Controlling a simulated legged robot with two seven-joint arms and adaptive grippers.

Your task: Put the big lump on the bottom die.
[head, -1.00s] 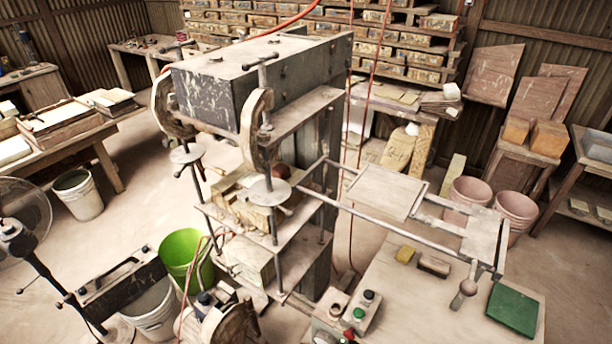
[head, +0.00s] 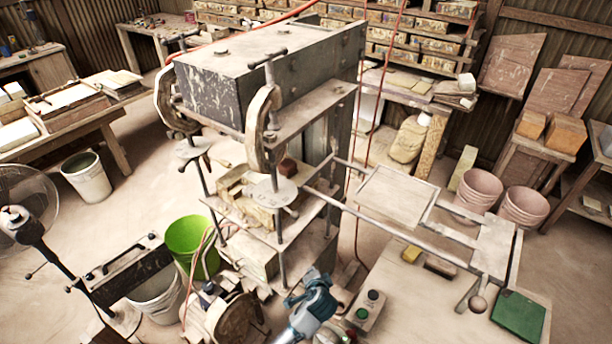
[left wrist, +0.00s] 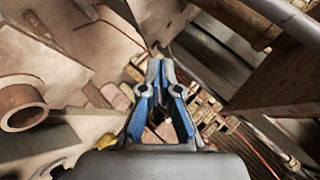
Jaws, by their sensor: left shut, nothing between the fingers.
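A reddish-brown lump (head: 288,167) sits inside the press, at the back right of the pale bottom die (head: 238,187). The press post and upper parts partly hide both, and I cannot tell whether the lump rests on the die or just behind it. My left gripper (head: 306,284), blue and grey, is at the bottom centre of the head view, in front of and below the press platen, apart from the lump. In the left wrist view its fingertips (left wrist: 160,66) are together with nothing between them. My right gripper is not in view.
A tray frame on rails (head: 395,195) sticks out right of the press. A control box with buttons (head: 367,305) stands close right of my left gripper. A green bucket (head: 190,248) is to the left. Orange-brown blocks (head: 563,134) lie on a stand at right.

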